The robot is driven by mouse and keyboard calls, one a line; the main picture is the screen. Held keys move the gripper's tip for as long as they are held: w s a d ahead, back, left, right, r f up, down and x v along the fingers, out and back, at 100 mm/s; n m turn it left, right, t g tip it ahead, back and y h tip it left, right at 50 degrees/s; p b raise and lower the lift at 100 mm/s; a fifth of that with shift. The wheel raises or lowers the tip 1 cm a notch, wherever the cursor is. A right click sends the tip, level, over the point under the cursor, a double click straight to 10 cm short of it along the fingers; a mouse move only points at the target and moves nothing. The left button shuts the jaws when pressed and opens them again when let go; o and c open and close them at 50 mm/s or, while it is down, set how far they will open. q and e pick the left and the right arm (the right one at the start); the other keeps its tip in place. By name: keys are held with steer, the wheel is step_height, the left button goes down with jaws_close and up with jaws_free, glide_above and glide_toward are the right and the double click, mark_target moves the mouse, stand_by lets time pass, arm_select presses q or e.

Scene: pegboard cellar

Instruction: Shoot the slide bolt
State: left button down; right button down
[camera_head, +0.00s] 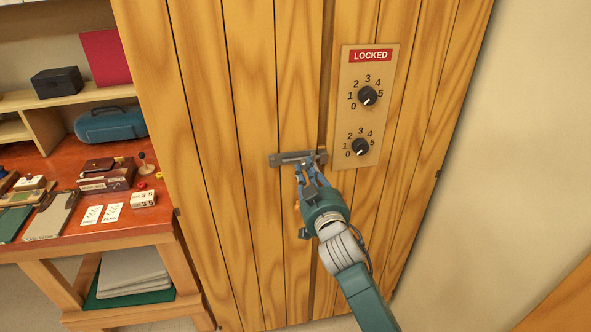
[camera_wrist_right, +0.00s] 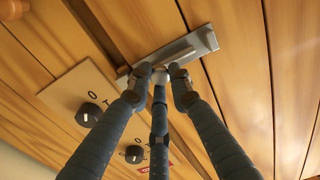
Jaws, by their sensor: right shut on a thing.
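The slide bolt (camera_head: 290,158) is a grey metal bar on a plate, mounted across the wooden door (camera_head: 250,80) near the gap between its panels. It also shows in the right wrist view (camera_wrist_right: 200,43). My right gripper (camera_head: 306,168) reaches up to the bolt from below. In the right wrist view its three fingers (camera_wrist_right: 160,75) are closed together on the small bolt knob, which they mostly hide. How far the bar reaches across the gap is hard to tell behind the fingers. My left gripper is not in view.
A red-topped workbench (camera_head: 110,225) with boxes and cards stands left. A bare wall (camera_head: 510,130) is at right.

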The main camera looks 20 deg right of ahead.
steer(key=shift+d, duration=0.1)
steer(key=c, duration=1.7)
jaws_free()
steer(key=shift+o, duration=0.7)
steer(key=shift+d, duration=0.25)
steer(key=shift+s+a, duration=0.2)
steer(key=shift+s, duration=0.05)
steer(key=s, duration=1.1)
steer(key=shift+s+a, duration=0.15)
steer(key=shift+s, duration=0.1)
